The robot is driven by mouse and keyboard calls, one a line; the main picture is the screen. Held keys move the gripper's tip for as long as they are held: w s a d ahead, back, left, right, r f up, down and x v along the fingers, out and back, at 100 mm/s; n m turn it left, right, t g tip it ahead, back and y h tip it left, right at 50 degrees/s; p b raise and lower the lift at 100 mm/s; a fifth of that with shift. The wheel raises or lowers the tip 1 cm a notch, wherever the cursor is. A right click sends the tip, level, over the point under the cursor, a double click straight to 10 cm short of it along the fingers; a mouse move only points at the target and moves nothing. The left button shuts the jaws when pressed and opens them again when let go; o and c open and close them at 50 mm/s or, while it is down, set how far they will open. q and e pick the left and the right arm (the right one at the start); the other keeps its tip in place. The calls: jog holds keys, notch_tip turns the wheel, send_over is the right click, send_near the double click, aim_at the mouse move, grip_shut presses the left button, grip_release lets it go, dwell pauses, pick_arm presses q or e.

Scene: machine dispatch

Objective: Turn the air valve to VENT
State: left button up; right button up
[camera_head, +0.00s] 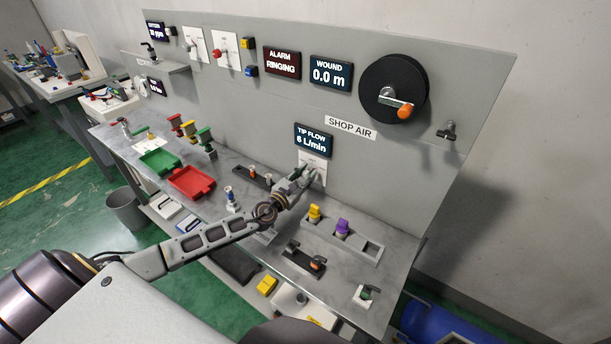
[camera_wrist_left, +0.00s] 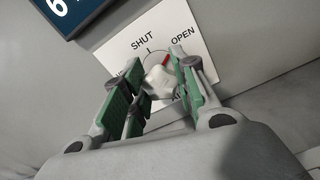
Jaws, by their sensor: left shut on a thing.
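The air valve's white plate (camera_wrist_left: 175,35) is on the grey panel, with SHUT and OPEN printed around the dial. The label to the left is mostly hidden by my fingers. The pale valve knob (camera_wrist_left: 160,80) sits between my left gripper's green-padded fingers (camera_wrist_left: 158,88); a red mark at its upper right points toward OPEN. In the head view my left gripper (camera_head: 303,180) reaches the plate (camera_head: 316,163) under the TIP FLOW display (camera_head: 314,140), which reads 6 L/min. My left gripper is shut on the knob. My right gripper is not in view.
The SHOP AIR label (camera_head: 350,127) and a black reel with an orange handle (camera_head: 394,90) are on the panel above. The bench below holds a red tray (camera_head: 192,183), a green tray (camera_head: 159,161), and yellow (camera_head: 314,212) and purple (camera_head: 342,227) pieces in a holder.

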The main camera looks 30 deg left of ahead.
pick_arm(q)
jog(key=shift+n, duration=0.4)
jog(key=n+b, duration=0.2)
jog(key=n, duration=0.2)
jog(key=shift+f+b, duration=0.1)
jog(key=shift+b, duration=0.2)
jog(key=n, duration=0.2)
jog(key=shift+n+b, duration=0.4)
jog(key=n, duration=0.3)
jog(key=shift+a+n, duration=0.1)
jog(key=shift+n, duration=0.2)
jog(key=shift+c, duration=0.2)
jog(key=n, duration=0.3)
jog(key=shift+n, duration=0.4)
jog(key=n, duration=0.2)
jog(key=shift+n, duration=0.3)
jog(key=n+p, duration=0.1)
jog(key=n, duration=0.3)
jog(key=shift+p, duration=0.4)
jog(key=shift+n+p, duration=0.35)
jog(key=shift+n, duration=0.75)
